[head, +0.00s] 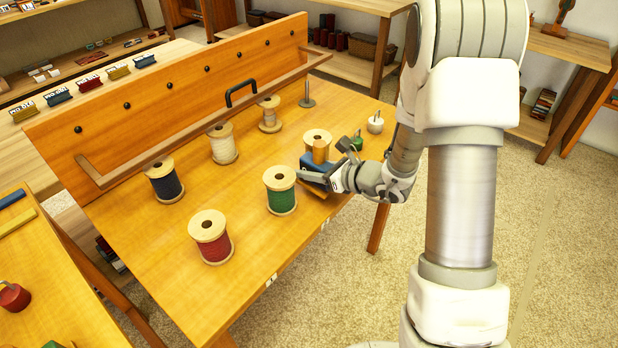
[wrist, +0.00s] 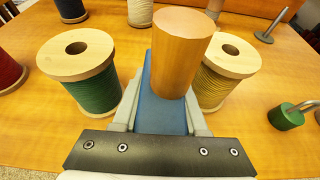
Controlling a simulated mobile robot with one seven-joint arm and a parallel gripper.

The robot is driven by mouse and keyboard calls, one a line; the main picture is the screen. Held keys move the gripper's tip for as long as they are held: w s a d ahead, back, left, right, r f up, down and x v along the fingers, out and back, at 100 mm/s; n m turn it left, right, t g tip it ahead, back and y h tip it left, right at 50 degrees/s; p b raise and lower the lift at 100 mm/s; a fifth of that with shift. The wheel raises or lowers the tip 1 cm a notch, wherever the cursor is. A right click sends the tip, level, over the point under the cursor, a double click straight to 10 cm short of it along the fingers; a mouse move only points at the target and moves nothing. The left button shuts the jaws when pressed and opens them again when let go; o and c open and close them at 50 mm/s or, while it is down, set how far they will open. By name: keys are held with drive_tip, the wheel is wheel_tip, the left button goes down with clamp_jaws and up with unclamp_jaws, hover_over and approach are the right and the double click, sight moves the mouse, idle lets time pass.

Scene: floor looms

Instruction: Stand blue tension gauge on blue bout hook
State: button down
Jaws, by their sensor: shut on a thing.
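My gripper (head: 318,178) is shut on a blue piece with an upright wooden cylinder at its far end, taken to be the blue tension gauge (wrist: 168,112). In the head view its blue part (head: 313,165) shows over the table's right edge, between the green spool (head: 280,190) and the yellow spool (head: 317,136). In the wrist view the blue part lies between the two fingers, with the wooden cylinder (wrist: 181,55) beyond them. Its underside is hidden. I cannot make out a blue bout hook in either view.
Red (head: 210,238), dark blue (head: 164,181) and white (head: 223,144) spools stand on the table. A green weight with a metal stem (wrist: 286,117) is right of my gripper; a white one (head: 375,122) stands behind. A grey peg (head: 307,93) stands farther back. The table's near-left part is clear.

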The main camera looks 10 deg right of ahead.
drive_tip(key=shift+f, duration=1.2)
drive_tip(key=shift+f+b, duration=0.2)
drive_tip(key=shift+b, duration=0.2)
drive_tip(key=shift+c, duration=2.2)
unclamp_jaws()
